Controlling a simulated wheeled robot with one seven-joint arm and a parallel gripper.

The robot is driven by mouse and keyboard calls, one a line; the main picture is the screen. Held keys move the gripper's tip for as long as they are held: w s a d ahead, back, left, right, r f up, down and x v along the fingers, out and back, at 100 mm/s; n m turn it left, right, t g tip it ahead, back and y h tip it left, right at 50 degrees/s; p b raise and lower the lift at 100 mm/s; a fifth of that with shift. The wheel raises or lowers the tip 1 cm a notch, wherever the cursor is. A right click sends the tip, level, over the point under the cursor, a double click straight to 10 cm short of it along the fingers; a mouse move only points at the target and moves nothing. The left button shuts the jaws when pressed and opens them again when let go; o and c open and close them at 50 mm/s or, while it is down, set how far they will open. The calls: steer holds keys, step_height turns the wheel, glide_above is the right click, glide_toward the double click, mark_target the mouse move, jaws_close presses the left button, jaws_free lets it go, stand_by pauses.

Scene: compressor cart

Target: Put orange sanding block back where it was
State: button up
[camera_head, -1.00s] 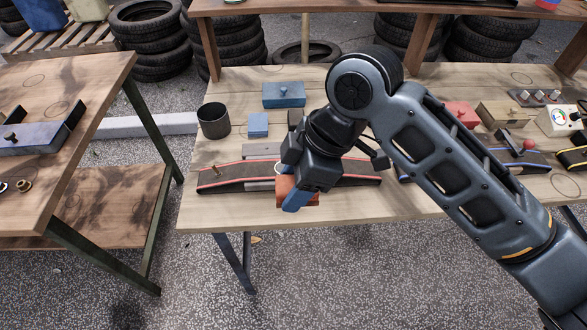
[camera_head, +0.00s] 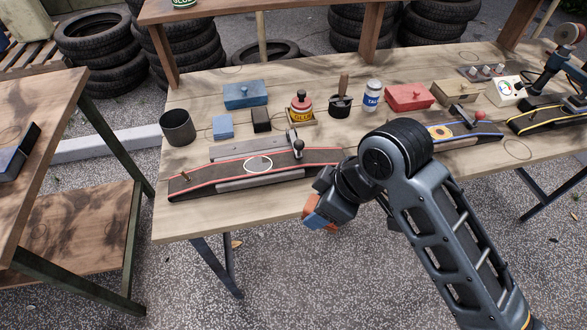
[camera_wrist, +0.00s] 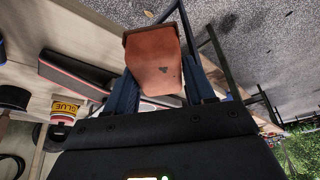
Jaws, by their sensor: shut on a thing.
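My gripper (camera_head: 318,215) is shut on the orange sanding block (camera_wrist: 158,62), which sits between both fingers in the wrist view. That fixture carries a white ring (camera_head: 258,164) and a small clamp lever (camera_head: 297,146).
Behind the fixture stand a dark cup (camera_head: 178,128), a blue box (camera_head: 245,96), a small blue block (camera_head: 222,127), a dark block (camera_head: 261,121), a glue bottle (camera_head: 301,106) and a talc bottle (camera_head: 372,96). A red box (camera_head: 409,98) is further right. Bare wood shows along the bench front.

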steer(key=d+f+m+t+h, duration=0.1)
steer(key=d+f+m+h, duration=0.1)
steer(key=d+f+m, duration=0.4)
steer(key=w+d+f+m+t+h, duration=0.1)
steer(key=d+f+m, duration=0.5)
steer(key=d, duration=0.6)
steer(key=shift+f+m+t+h, duration=0.2)
steer(key=shift+m+t+h, duration=0.25)
steer(key=shift+m, duration=0.35)
